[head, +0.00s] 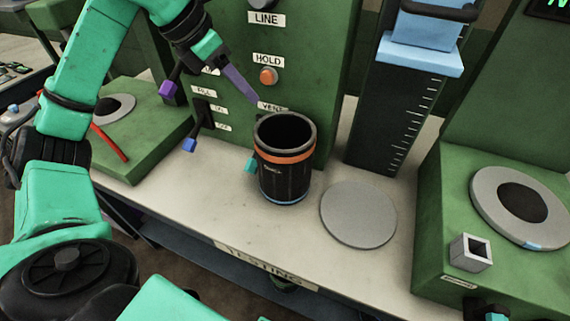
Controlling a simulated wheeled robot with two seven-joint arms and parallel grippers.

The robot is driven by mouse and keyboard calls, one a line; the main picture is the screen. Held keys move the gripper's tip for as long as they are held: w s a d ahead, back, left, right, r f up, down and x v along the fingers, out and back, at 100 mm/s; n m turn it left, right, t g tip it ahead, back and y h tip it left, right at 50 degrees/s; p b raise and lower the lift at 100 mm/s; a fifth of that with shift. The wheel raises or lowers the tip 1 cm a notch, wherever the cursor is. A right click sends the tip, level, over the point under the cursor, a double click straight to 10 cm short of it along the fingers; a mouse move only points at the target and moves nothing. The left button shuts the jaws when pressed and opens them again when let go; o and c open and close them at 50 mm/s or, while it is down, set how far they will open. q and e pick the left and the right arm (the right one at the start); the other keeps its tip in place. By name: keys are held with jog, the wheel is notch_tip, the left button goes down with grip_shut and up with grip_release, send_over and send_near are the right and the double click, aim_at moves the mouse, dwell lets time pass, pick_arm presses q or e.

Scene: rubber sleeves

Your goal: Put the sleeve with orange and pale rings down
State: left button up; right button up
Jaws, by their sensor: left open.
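A dark cylindrical sleeve (286,178) stands upright on the pale bench top (335,120), in front of the green panel. It has an orange ring below its grey rim and a thin light-blue ring near its base. Its open top faces up. My left gripper (243,90) is above and left of the sleeve, apart from it, with purple fingers pointing down to the right. It is open and holds nothing that I can see; its fingers overlap in this view. My right gripper is not in view.
A flat grey disc (358,214) lies right of the sleeve. The green panel (315,60) with levers and an orange button rises behind. A dark graduated column (388,115) stands behind the disc. A green box (430,240) with a ringed opening is at the right.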

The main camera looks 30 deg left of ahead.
aim_at(270, 114)
pick_arm(q)
jog(key=x, duration=0.4)
jog(key=shift+w+a+f, duration=0.15)
jog(key=shift+a+f, duration=0.05)
jog(key=shift+f, duration=0.1)
jog(key=p+x, duration=0.1)
jog(key=x, duration=0.5)
jog(key=shift+w+d+f+p, duration=0.15)
jog(key=shift+w+p, duration=0.1)
jog(key=shift+p, duration=0.15)
jog(key=shift+w+f, duration=0.15)
jog(key=shift+f, duration=0.05)
jog(key=shift+r, duration=0.1)
grip_shut()
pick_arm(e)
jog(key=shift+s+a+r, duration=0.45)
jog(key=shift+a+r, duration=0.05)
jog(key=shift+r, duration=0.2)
pick_arm(q)
jog(key=shift+r, duration=0.1)
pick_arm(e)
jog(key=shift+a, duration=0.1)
